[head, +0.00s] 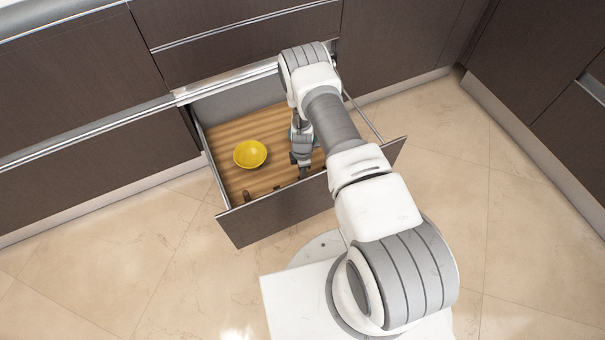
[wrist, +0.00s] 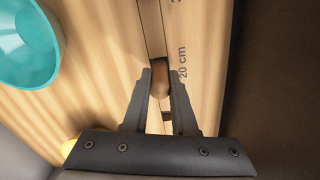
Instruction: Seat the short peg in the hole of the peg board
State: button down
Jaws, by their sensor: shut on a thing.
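My gripper (head: 303,172) reaches down into the open drawer, near its front panel. In the wrist view its fingertips (wrist: 160,76) are closed on a rounded brown peg (wrist: 160,86). A narrow wooden strip with dark edges, which may be the peg board (wrist: 153,20), runs under the fingers. A "20 cm" mark is printed beside it. A darker brown piece shows on the strip between the fingers, lower in the picture. I cannot tell whether the held peg is in a hole, and no empty hole is clear. The peg is hidden in the head view.
The drawer (head: 272,213) has a wood-grain bottom and raised sides. A yellow bowl (head: 250,154) stands left of my gripper. A teal bowl (wrist: 26,42) shows at the wrist view's upper left. Small brown pieces (head: 246,195) lie near the drawer's front.

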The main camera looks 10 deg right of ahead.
notch_tip(320, 180, up, 9)
jog(key=p, duration=0.4)
jog(key=shift+r, duration=0.15)
jog(key=shift+a+r, duration=0.25)
send_over(276, 183)
jog(key=s, duration=0.3)
notch_tip(276, 183, down, 10)
jog(key=b, duration=0.4)
jog(key=shift+w+a+r, duration=0.1)
jog(key=shift+w+r, duration=0.05)
jog(key=shift+r, duration=0.1)
